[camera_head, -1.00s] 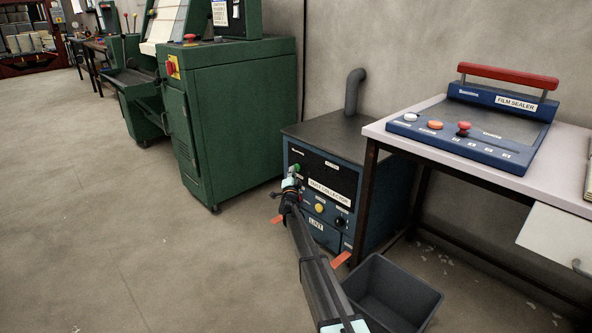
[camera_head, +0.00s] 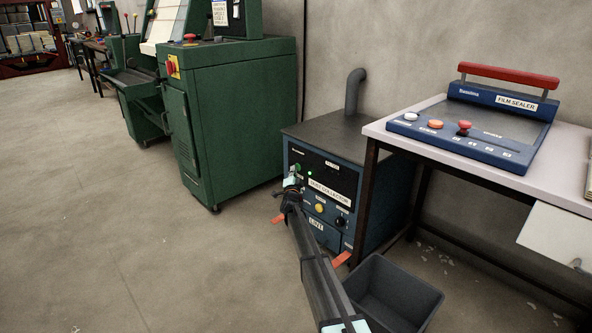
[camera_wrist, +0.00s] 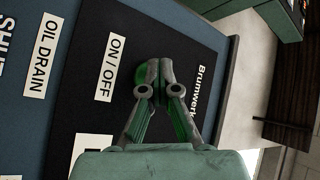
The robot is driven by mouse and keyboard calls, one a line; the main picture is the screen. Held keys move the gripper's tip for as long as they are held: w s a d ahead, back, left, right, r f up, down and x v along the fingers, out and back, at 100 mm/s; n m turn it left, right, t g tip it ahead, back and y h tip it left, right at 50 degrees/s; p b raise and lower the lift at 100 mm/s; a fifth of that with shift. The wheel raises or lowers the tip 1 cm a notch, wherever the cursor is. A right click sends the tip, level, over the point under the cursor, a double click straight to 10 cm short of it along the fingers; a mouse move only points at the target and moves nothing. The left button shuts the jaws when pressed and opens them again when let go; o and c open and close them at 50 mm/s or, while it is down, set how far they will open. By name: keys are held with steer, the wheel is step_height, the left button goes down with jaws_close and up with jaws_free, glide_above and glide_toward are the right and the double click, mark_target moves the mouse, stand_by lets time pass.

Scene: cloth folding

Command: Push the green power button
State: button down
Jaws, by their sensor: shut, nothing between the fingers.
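The green power button (camera_wrist: 140,75) is a round button on the black panel, beside the ON / OFF label (camera_wrist: 110,68) in the wrist view. My gripper (camera_wrist: 159,72) is shut and empty, with its fingertips over the button and covering part of it. They look to be touching it, but the exact contact is hidden. In the head view my gripper (camera_head: 292,181) is at the left of the panel of the blue dust collector (camera_head: 325,190). A small green light (camera_head: 309,173) glows on that panel.
A yellow button (camera_head: 319,208) and a black knob (camera_head: 341,221) are lower on the same machine. A dark bin (camera_head: 415,300) stands on the floor in front. A table with a film sealer (camera_head: 480,125) is to the right, and a green machine (camera_head: 235,120) to the left.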

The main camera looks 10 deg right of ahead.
steer(key=shift+s+a, duration=0.2)
steer(key=shift+s, duration=0.05)
steer(key=shift+a, duration=0.1)
stand_by(0.3)
steer(key=shift+s+a+p, duration=0.3)
steer(key=shift+s+a, duration=0.25)
steer(key=shift+a, duration=0.25)
steer(key=shift+s+a+p, duration=0.25)
steer(key=shift+s+a, duration=0.3)
steer(key=shift+a, duration=0.3)
steer(key=shift+s+a+p, duration=0.3)
steer(key=shift+s+a, duration=0.25)
steer(key=shift+a, duration=0.25)
